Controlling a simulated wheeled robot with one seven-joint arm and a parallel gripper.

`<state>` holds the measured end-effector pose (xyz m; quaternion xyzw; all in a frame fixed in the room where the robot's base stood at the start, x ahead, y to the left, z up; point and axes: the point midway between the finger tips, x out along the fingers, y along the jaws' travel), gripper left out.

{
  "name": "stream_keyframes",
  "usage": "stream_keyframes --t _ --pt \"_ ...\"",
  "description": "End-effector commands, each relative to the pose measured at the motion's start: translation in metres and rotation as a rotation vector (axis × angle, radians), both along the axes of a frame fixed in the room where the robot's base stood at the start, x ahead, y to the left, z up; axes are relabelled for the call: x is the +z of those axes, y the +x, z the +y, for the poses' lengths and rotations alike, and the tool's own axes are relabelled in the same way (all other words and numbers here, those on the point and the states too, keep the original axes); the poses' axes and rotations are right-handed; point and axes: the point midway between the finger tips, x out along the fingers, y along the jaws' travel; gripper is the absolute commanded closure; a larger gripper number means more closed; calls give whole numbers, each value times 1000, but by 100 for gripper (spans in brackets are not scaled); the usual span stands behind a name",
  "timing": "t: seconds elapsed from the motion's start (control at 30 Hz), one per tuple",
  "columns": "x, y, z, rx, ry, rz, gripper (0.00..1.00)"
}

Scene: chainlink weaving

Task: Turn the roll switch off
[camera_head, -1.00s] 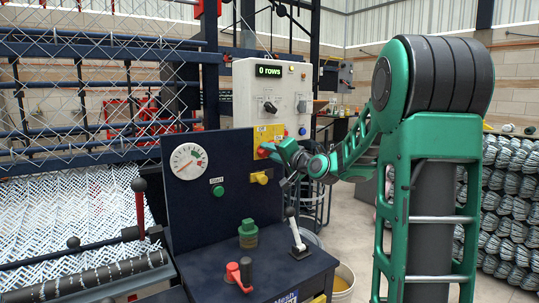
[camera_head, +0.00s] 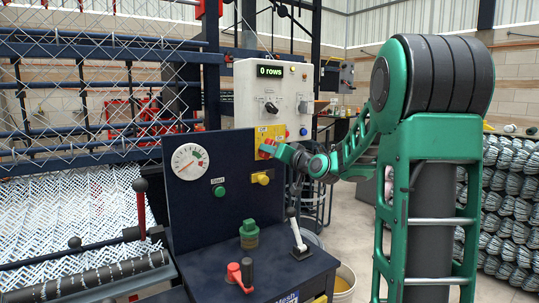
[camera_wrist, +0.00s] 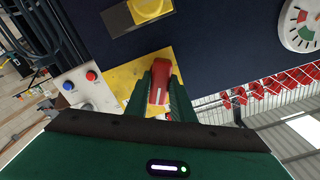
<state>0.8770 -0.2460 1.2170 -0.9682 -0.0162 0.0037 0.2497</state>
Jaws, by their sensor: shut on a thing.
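The roll switch is a red handle (camera_wrist: 160,82) on a yellow plate (camera_wrist: 126,78), seen in the wrist view. The yellow plate (camera_head: 262,134) also shows in the head view, on the panel below the grey control box. My gripper (camera_wrist: 160,95) is shut on the red handle, with one green finger on each side of it. In the head view, my gripper (camera_head: 272,150) is at the red handle, which it partly covers. The handle's base and the lower part of the plate are hidden by my fingers.
A yellow knob (camera_head: 261,178), a green start button (camera_head: 219,191) and a white dial (camera_head: 189,161) are on the dark panel nearby. The grey control box (camera_head: 270,95) reads "0 rows". Levers stand on the desk (camera_head: 275,265) below.

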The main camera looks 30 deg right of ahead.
Motion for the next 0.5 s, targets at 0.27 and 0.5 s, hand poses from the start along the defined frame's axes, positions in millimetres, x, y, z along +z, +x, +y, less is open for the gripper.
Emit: stream_keyframes --t 0.27,0.5 --pt "-3 -1 2 0 -241 0 100" --pt "-3 -1 3 1 -398 -4 100"
